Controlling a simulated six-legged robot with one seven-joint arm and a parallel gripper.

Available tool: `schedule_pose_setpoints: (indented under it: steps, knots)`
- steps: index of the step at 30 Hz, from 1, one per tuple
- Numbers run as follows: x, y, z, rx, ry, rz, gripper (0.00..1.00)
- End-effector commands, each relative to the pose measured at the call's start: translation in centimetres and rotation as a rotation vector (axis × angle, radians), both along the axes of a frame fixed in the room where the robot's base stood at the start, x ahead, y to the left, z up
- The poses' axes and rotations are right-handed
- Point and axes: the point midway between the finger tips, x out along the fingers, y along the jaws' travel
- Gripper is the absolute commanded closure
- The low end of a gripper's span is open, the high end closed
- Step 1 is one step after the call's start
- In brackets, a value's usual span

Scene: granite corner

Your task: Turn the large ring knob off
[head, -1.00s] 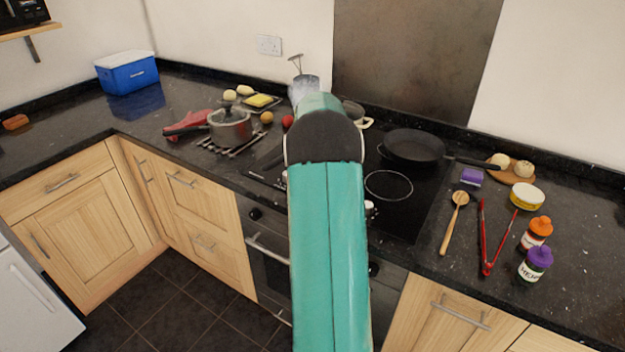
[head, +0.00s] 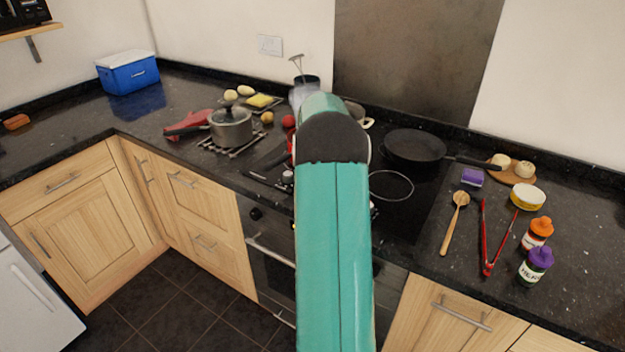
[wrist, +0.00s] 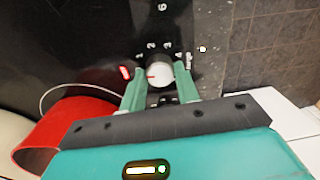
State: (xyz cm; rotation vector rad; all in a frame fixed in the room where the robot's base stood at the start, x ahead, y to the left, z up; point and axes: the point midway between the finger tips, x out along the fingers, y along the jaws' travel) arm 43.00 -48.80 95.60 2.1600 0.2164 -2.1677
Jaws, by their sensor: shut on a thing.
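The white round knob (wrist: 159,76) stands on the black hob panel in the wrist view. Printed numbers surround it, and its red mark points left. My gripper (wrist: 160,70) is shut on it, with one green finger on each side. In the head view my teal arm covers the gripper and the held knob. Another white knob (head: 288,176) shows just left of my arm on the hob.
A red curved object (wrist: 70,135) lies close to my gripper at lower left in the wrist view. A lidded pot (head: 231,127) stands left of my arm and a black frying pan (head: 413,146) right. Red tongs (head: 487,240) lie on the right counter.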

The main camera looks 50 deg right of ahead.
Motion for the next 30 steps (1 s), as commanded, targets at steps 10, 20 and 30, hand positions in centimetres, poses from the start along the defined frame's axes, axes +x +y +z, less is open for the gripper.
schedule_pose_setpoints:
  steps: [10, 20, 30]
  knots:
    - [0.02, -0.01, 0.02, -0.001, -0.001, 0.134, 0.92]
    - [0.03, 0.0, 0.01, -0.001, 0.0, 0.153, 0.91]
    - [0.02, 0.01, 0.01, 0.0, 0.0, 0.152, 0.47]
